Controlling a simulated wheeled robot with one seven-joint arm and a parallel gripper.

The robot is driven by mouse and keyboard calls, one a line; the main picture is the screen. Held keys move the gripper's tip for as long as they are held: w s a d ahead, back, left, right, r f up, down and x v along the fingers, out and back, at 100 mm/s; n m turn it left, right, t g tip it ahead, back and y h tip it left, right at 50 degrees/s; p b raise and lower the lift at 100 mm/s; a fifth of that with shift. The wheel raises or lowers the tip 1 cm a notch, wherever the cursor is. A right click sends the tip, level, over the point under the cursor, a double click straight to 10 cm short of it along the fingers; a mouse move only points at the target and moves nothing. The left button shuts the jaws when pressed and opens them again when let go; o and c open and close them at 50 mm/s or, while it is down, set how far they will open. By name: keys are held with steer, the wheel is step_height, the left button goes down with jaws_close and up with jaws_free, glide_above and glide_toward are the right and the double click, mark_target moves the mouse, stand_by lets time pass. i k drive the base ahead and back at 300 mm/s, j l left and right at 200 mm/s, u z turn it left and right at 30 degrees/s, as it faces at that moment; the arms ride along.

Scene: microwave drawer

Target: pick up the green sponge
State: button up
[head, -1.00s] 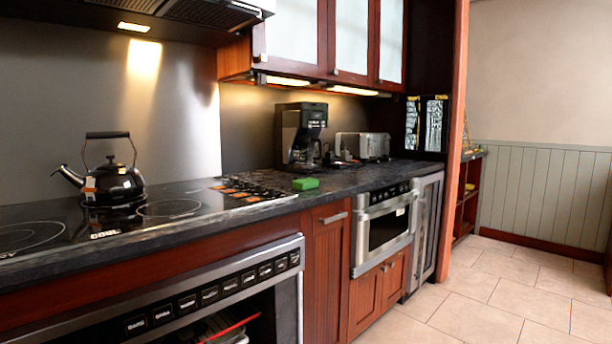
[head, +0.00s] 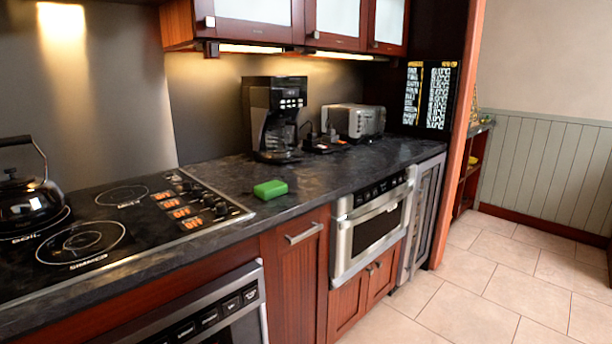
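The green sponge (head: 270,189) lies flat on the dark stone counter (head: 318,180), near its front edge. It sits just right of the cooktop's control knobs and in front of the coffee maker. Nothing touches or covers it. My gripper is not in view.
A black kettle (head: 28,196) stands on the cooktop (head: 110,220) at left. A coffee maker (head: 272,118) and a toaster (head: 353,121) stand along the back. A microwave drawer (head: 372,233) sits below the counter, shut. The tiled floor (head: 490,285) at right is clear.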

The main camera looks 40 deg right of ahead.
mark_target(273, 189)
steer(key=i+l+z, duration=0.1)
steer(key=l, duration=0.35)
steer(key=i+l, duration=0.3)
steer(key=l, duration=0.2)
steer(key=i+l+z, duration=0.15)
steer(key=l, duration=0.3)
steer(key=i+l, duration=0.3)
steer(key=i+l+z, duration=0.15)
steer(key=l, duration=0.4)
steer(key=i, duration=0.1)
